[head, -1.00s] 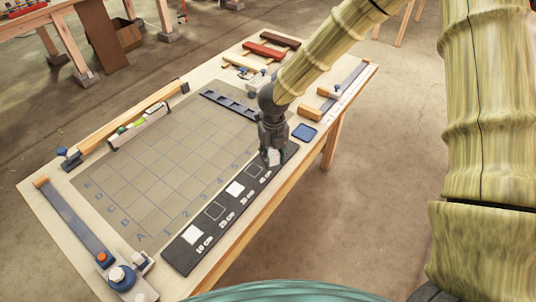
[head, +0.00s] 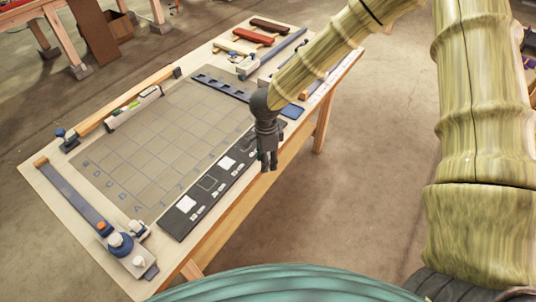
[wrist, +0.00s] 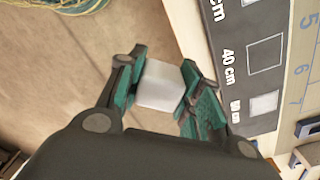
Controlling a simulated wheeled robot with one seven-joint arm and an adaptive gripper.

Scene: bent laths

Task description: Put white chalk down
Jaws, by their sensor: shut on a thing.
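A white block, the white chalk (wrist: 161,85), is between the fingers of my gripper (wrist: 160,90) in the wrist view. My gripper is shut on it, and floor shows behind it. In the head view my gripper (head: 268,166) points down at the table's front right edge, beside the dark strip. The chalk cannot be made out there. The dark strip (head: 205,197) has marked squares. In the wrist view its 40 cm square (wrist: 264,54) is an empty outline, and a white piece (wrist: 264,104) lies at the 50 cm mark.
A gridded mat (head: 160,145) covers the middle of the table (head: 50,182). A clamp-like fixture (head: 122,243) is at the near left corner. A long rail with a level (head: 135,107) lies along the left. A blue pad (head: 292,111) is right of my gripper. Red and brown blocks are at the far end.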

